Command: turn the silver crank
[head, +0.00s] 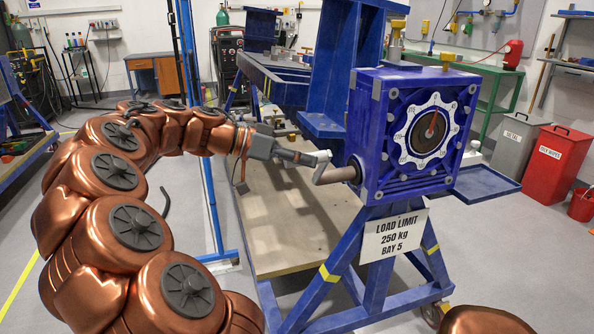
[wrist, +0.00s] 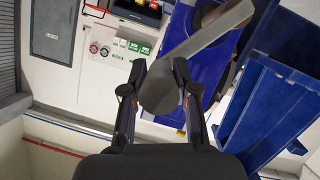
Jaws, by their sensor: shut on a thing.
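The silver crank (head: 328,172) sticks out of the left side of a blue gearbox (head: 372,120) on a blue stand. Its shaft enters the box and its arm bends up and left toward my gripper (head: 300,157). In the wrist view the crank (wrist: 212,38) runs from upper right down to its rounded handle end. My gripper (wrist: 163,95) is shut on that handle end, with one finger on each side of it. A white dial (head: 430,132) with a red pointer faces forward on the box; the pointer stands nearly upright.
A sign (head: 394,235) reading "LOAD LIMIT 250 kg BAY 5" hangs below the gearbox. A blue tray (head: 484,184) juts out at right. Red and grey bins (head: 556,162) stand further right. A blue upright post (head: 205,190) stands near my arm.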

